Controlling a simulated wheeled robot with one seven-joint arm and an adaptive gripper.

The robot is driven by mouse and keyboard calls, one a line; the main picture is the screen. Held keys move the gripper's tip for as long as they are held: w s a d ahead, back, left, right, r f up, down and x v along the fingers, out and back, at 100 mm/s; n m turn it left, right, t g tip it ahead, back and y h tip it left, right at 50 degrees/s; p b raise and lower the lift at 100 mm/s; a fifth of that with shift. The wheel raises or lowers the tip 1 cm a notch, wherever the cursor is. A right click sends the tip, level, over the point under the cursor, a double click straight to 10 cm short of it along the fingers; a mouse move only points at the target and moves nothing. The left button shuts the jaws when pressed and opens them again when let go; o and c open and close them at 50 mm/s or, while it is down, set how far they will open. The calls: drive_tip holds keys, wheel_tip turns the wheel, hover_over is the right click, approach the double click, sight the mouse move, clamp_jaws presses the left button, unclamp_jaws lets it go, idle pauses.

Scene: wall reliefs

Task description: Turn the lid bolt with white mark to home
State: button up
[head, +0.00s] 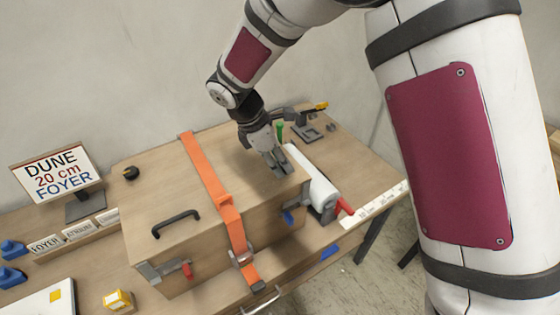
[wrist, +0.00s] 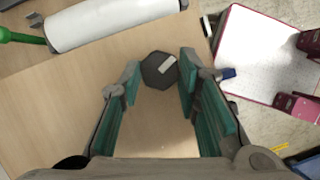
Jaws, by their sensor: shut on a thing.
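The lid bolt (wrist: 158,71) is a dark hexagonal head in the wrist view, standing on the wooden lid. A short white mark (wrist: 167,66) lies slanted on its top, right of its middle. My gripper (wrist: 160,76) has its teal-padded fingers on either side of the bolt and is shut on it. In the head view my gripper (head: 277,167) points down at the right end of the lid (head: 165,190) and hides the bolt. No home mark can be made out.
An orange strap (head: 213,175) crosses the lid, with a black handle (head: 176,223) to its left. A dark round knob (head: 131,173) is at the lid's far left. A white roll (head: 312,180) lies right of the box. A sign (head: 57,172) stands at the left.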

drive_tip(key=m, duration=0.2)
drive_tip(key=m+g+b, duration=0.2)
drive_tip(key=m, duration=0.1)
drive_tip(key=shift+w+f+m, duration=0.1)
drive_tip(key=shift+w+m, duration=0.2)
drive_tip(key=m+g, duration=0.1)
drive_tip(key=m, duration=0.2)
drive_tip(key=m+g+y+b, duration=0.1)
drive_tip(key=m, duration=0.2)
drive_tip(key=shift+w+d, duration=0.15)
drive_tip(key=m+y, duration=0.1)
drive_tip(key=m, duration=0.2)
drive_tip(key=m+g+y, duration=0.1)
drive_tip(key=m, duration=0.1)
drive_tip(key=shift+d+m+g, duration=0.15)
drive_tip(key=shift+m+g, duration=0.15)
drive_tip(key=shift+m, duration=0.1)
drive_tip(key=m+y, duration=0.1)
drive_tip(key=m, duration=0.2)
drive_tip(key=m+y, duration=0.1)
drive_tip(key=m, duration=0.2)
drive_tip(key=shift+d+p, duration=0.2)
drive_tip(key=shift+p, duration=0.2)
drive_tip(key=o, duration=1.2)
drive_tip(key=shift+c, duration=0.2)
drive_tip(key=shift+w, duration=0.1)
